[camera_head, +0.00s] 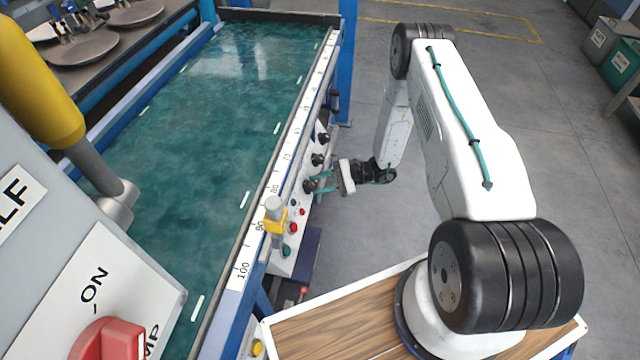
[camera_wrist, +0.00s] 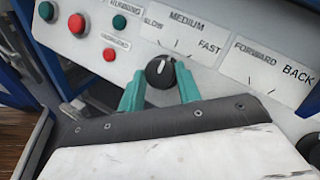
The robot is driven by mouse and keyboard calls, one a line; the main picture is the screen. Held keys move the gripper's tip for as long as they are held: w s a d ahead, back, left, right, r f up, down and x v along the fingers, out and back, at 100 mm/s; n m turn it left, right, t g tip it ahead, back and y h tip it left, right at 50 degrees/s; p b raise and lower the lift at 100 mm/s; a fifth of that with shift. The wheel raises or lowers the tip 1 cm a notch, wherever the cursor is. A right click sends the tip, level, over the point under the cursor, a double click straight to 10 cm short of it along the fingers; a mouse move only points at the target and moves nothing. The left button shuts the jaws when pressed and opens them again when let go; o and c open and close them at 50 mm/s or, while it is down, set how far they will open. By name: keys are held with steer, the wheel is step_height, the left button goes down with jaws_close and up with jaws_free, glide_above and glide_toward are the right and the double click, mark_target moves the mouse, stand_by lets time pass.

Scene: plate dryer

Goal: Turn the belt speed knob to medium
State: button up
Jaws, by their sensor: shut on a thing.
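The belt speed knob (camera_wrist: 157,78) is black and round with a white pointer line, on the light panel in the wrist view. Its pointer is turned up and slightly right, seemingly between the left and middle tick marks; the exact mark is hard to tell. The speed label (camera_wrist: 187,20) reads SLOW, MEDIUM, FAST above it. My gripper (camera_wrist: 160,70) has its teal fingers on either side of the knob, shut on it. In the head view my gripper (camera_head: 319,183) reaches left to the side panel of the machine, and its fingers partly hide the knob there.
A FORWARD/BACK label (camera_wrist: 268,66) and another black knob (camera_wrist: 310,149) are to the right. Red (camera_wrist: 77,24) and green (camera_wrist: 119,22) buttons are to the left. The green belt (camera_head: 200,110) lies beyond the panel. Open floor (camera_head: 350,225) is beside the machine.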

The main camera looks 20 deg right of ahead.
steer(key=o, duration=1)
steer(key=shift+c, duration=0.2)
steer(key=shift+d, duration=0.1)
steer(key=v, duration=0.7)
steer(key=shift+s+d, duration=0.15)
steer(key=shift+d, duration=0.15)
